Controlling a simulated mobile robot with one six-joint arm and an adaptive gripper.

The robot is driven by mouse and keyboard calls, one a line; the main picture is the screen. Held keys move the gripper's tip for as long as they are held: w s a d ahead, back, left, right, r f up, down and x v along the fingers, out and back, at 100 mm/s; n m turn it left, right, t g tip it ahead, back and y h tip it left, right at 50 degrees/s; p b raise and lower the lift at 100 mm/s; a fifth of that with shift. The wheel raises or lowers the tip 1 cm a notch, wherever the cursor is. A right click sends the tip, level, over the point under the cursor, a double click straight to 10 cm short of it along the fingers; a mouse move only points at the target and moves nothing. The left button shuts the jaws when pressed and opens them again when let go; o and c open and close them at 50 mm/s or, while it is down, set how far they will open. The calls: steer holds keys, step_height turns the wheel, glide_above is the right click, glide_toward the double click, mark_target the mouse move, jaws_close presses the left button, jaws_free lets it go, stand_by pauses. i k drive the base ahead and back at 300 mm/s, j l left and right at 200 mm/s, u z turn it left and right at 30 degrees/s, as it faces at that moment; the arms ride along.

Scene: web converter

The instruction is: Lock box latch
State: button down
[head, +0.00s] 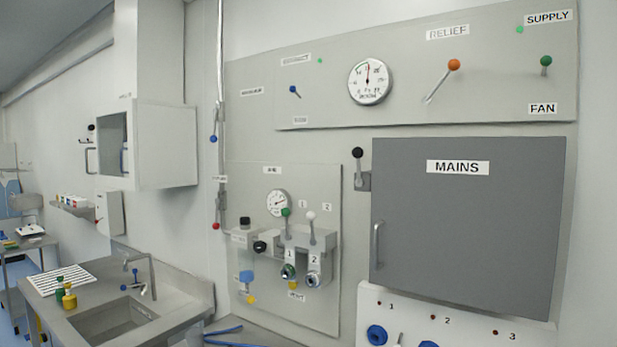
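A large grey box marked MAINS (470,240) is on the wall at the right. Its door looks shut, with a vertical metal handle (377,245) near the left edge. A latch lever with a black knob (357,153) sits just left of the box's upper left edge, on a small grey bracket (363,181). The lever stands roughly upright with the knob at the top. I cannot tell from this view whether the latch engages the door. My gripper is not in view.
Above is a panel with a gauge (370,82), an orange-knobbed lever (454,64) and a green-knobbed FAN lever (545,61). A valve panel (325,200) is left of the box. Blue knobs (376,334) are below it. A sink counter (185,290) stands at left.

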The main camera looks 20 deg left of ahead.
mark_target(357, 153)
steer(key=u, duration=0.85)
